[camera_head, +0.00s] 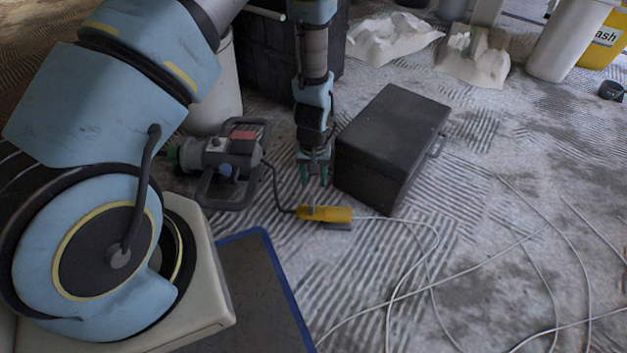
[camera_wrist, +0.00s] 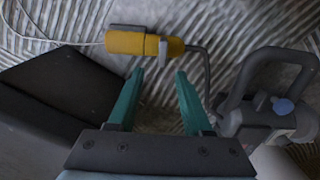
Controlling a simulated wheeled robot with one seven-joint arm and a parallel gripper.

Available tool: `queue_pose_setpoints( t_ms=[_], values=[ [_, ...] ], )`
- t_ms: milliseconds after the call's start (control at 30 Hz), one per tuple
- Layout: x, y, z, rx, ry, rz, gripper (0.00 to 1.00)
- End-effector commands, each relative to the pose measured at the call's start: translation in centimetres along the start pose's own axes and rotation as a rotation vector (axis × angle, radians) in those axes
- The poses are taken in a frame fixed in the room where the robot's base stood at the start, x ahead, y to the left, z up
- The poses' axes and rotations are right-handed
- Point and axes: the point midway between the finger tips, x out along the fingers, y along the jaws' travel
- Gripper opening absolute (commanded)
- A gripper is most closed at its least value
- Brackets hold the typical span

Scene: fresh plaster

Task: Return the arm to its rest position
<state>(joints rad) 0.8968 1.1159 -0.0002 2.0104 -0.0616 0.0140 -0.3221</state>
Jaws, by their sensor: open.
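My gripper (camera_head: 314,174) hangs at the end of my blue arm, with its fingers pointing down. It is just left of a dark closed box (camera_head: 393,137). In the wrist view my gripper (camera_wrist: 160,88) shows two teal fingers spread apart with nothing between them. A yellow cable connector (camera_head: 325,214) lies on the floor near the fingertips; the yellow connector also shows ahead of them in the wrist view (camera_wrist: 130,42). I cannot tell the exact height of the fingers above the floor.
A grey power tool with handles (camera_head: 228,160) lies left of my gripper, joined to the connector by a dark cord. White cables (camera_head: 430,262) run over the ridged floor at right. Torn paper bags (camera_head: 474,58), a white bin (camera_head: 565,42) and a yellow bin (camera_head: 604,40) stand behind.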

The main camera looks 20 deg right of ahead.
Motion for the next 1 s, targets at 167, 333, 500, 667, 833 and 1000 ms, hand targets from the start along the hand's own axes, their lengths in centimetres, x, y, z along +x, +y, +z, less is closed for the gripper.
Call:
queue_pose_setpoints(
  t_ms=[167,333,500,667,833,1000],
  values=[
    [0.1,0.0,0.0,0.0,0.0,0.0,0.5],
    [0.1,0.0,0.0,0.0,0.0,0.0,0.5],
    [-1.9,-1.2,-0.9,-0.019,0.009,0.004,0.5],
    [-8.1,-5.7,-2.6,-0.082,0.031,0.013,0.5],
    [-15.9,-12.2,-2.7,-0.163,0.06,0.017,0.5],
    [-22.8,-18.4,-0.2,-0.242,0.085,0.012,0.5]
  ],
)
